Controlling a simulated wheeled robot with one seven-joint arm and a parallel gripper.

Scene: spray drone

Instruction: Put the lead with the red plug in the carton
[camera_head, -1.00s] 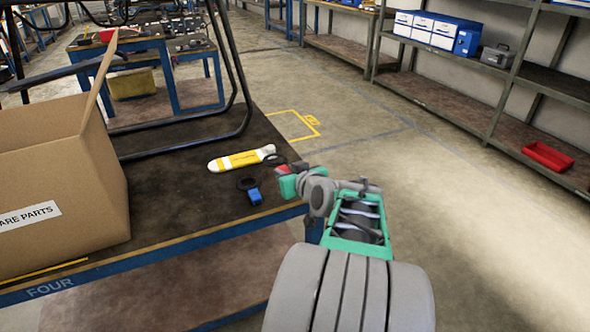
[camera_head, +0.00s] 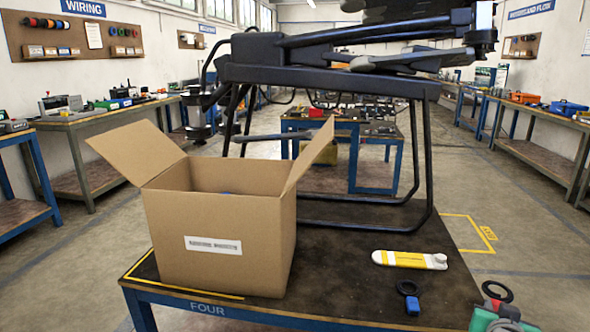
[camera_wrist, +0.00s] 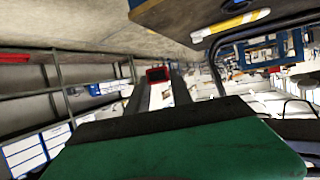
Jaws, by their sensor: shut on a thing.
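The open cardboard carton (camera_head: 215,270) stands on the left of the near table, flaps up, with a white label on its front. A small blue bit (camera_head: 226,193) shows inside; the rest of its inside is hidden. My gripper (camera_head: 496,314), green and grey, is at the lower right by the table's right edge, well right of the carton. It is shut on the lead with the red plug (camera_head: 503,303), whose black coil shows above the jaws. In the wrist view the red plug (camera_wrist: 158,75) sits between the fingertips.
A lead with a blue plug (camera_head: 412,306) lies on the table (camera_head: 340,290), left of my gripper. A white and yellow bottle-like piece (camera_head: 409,260) lies behind it. The large black drone frame (camera_head: 345,75) stands behind the carton, its legs reaching over the table. Bare tabletop lies right of the carton.

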